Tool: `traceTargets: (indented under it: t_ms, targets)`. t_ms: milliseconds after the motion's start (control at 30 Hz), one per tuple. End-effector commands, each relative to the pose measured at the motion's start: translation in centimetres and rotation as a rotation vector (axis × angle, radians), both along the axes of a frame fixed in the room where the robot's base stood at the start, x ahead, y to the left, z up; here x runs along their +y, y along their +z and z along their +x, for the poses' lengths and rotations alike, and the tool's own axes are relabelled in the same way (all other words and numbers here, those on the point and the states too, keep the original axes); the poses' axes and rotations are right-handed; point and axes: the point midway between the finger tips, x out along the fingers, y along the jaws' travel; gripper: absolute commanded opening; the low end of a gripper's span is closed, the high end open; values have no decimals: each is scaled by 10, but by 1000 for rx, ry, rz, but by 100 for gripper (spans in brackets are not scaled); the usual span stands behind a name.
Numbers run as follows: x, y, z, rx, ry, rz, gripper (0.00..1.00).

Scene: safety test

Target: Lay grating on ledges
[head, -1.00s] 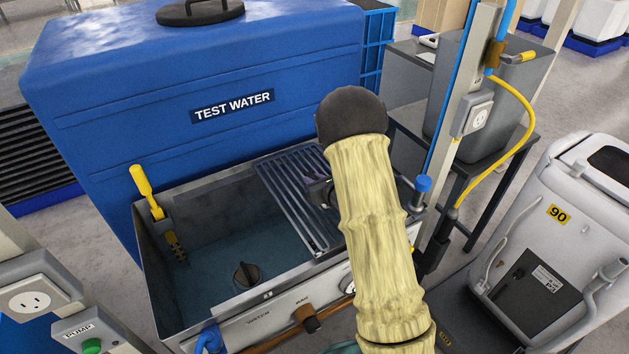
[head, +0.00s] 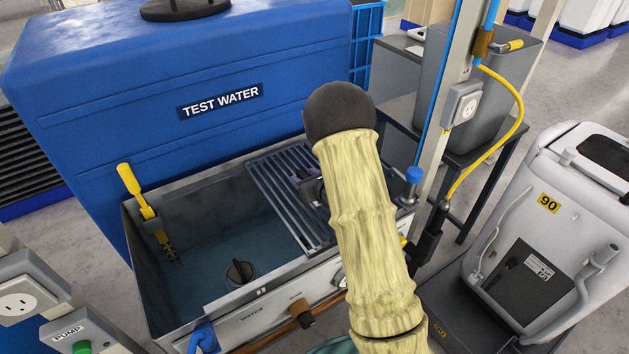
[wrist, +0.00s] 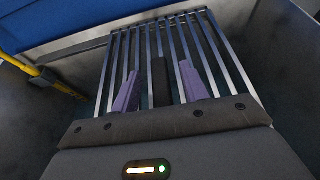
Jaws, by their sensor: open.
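The grey slatted grating (head: 279,194) lies across the right part of the open metal tank (head: 169,326) in the head view. Its far and near ends appear to be at the tank's long walls, but I cannot tell whether it rests fully on the ledges. In the wrist view the grating's bars (wrist: 217,55) run away below my gripper (wrist: 158,88). The two purple fingers are apart, with a dark upright strip between them. In the head view my gripper (head: 312,188) is over the grating's right half, partly hidden by my pale-sleeved arm. I cannot tell if the fingers touch the grating.
A blue TEST WATER tank (head: 90,120) stands behind. A yellow-handled tool (head: 137,190) hangs at the tank's left wall. A post with a socket (head: 462,104) and yellow hose (head: 520,115) stands right, near a white machine (head: 560,215). The tank's left part is open.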

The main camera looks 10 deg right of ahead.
Motion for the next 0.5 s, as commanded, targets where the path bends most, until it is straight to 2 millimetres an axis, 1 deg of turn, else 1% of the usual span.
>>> traceTargets:
  t_ms: [167, 267, 500]
  targets:
    - [-5, 7, -15, -1, 0, -1, 44]
    - [-10, 14, -30, -1, -2, 0, 44]
    - [-24, 32, -72, -4, -3, 1, 44]
